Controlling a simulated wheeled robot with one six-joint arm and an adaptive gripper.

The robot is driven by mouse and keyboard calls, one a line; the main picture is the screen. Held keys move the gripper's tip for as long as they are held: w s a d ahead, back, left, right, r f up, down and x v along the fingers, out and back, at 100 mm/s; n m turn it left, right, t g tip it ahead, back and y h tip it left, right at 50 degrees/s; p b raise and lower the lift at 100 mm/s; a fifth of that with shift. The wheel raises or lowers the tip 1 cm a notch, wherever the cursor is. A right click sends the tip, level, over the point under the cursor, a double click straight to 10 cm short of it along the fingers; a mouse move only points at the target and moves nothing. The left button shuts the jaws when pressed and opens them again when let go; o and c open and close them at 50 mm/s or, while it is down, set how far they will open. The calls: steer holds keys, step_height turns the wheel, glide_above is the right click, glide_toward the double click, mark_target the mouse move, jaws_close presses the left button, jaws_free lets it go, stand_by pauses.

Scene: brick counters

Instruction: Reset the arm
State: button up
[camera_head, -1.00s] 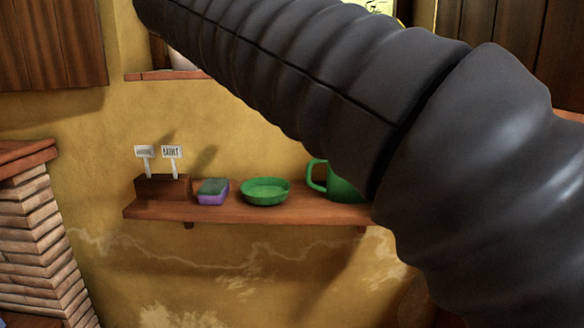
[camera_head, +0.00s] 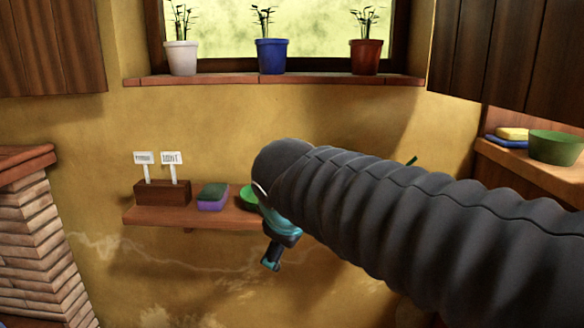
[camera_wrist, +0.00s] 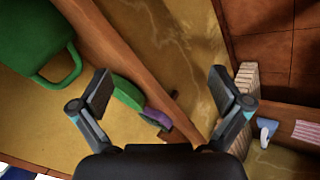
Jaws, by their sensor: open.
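My gripper (camera_head: 272,258) hangs at the end of my dark ribbed arm, in front of the small wall shelf in the head view. In the wrist view its two fingers (camera_wrist: 162,88) are spread apart with nothing between them.
White (camera_head: 182,58), blue (camera_head: 272,57) and red (camera_head: 366,57) plant pots stand on the windowsill (camera_head: 230,79). At right, a counter (camera_head: 530,172) holds a green bowl (camera_head: 556,148) and a yellow sponge (camera_head: 512,134). A brick counter (camera_head: 35,235) stands at left.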

steer(key=s+d+f+m+g+p, duration=0.1)
steer(key=s+d+f+m+p, duration=0.1)
steer(key=s+d+f+m, duration=0.2)
steer(key=s+d+f+m+g+p, duration=0.1)
steer(key=s+d+f+m+p, duration=0.1)
steer(key=s+d+f+m, duration=0.2)
steer(key=shift+s+d+f+m, duration=0.35)
steer(key=shift+s+d+m, duration=1.55)
steer(key=shift+s+d, duration=2.15)
